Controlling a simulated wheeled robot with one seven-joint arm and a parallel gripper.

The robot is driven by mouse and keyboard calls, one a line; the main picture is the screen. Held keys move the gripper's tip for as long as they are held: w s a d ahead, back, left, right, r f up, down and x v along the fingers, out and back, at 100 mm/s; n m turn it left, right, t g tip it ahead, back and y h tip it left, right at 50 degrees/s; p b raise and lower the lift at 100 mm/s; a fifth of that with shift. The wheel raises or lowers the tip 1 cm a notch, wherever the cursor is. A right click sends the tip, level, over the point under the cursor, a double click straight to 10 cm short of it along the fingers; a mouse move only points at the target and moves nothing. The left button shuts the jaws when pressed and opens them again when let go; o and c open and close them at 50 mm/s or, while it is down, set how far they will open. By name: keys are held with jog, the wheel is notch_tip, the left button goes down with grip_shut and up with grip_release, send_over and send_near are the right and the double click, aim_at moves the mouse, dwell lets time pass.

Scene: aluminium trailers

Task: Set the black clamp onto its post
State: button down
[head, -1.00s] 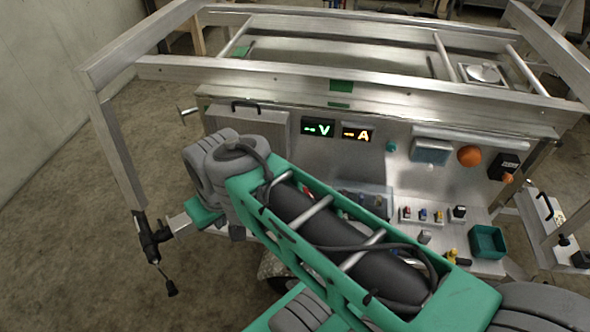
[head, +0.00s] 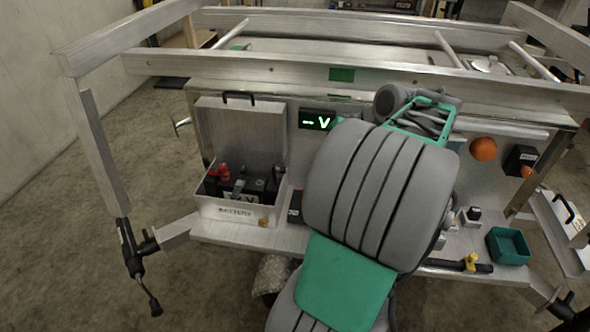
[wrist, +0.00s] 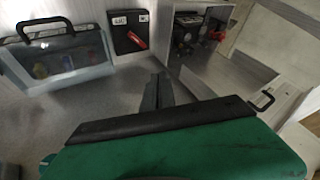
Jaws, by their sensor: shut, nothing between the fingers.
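An open white battery box (head: 235,211) stands on the bench at left in the head view. It holds a dark battery with a red clamp or cap (head: 224,172) and dark parts, among which I cannot pick out the black clamp or its post for certain. In the wrist view the box (wrist: 203,77) is at upper right, with dark parts (wrist: 185,45) and a red part (wrist: 217,35) inside. My gripper (wrist: 157,80) is shut and empty, apart from the box and to its left in that view. My arm hides it in the head view.
In the wrist view, a clear-lidded case (wrist: 65,60) is at left and a black switch with a red handle (wrist: 130,35) is at the top. A teal tray (head: 508,246) and a yellow-black tool (head: 465,264) lie at bench right. A metal frame surrounds the bench.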

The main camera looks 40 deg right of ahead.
jog(key=w+a+f+b, duration=0.1)
jog(key=w+a+f, duration=0.2)
jog(key=w+f, duration=0.5)
jog(key=shift+w+a, duration=0.2)
jog(key=shift+w, duration=0.25)
jog(key=shift+r, duration=0.1)
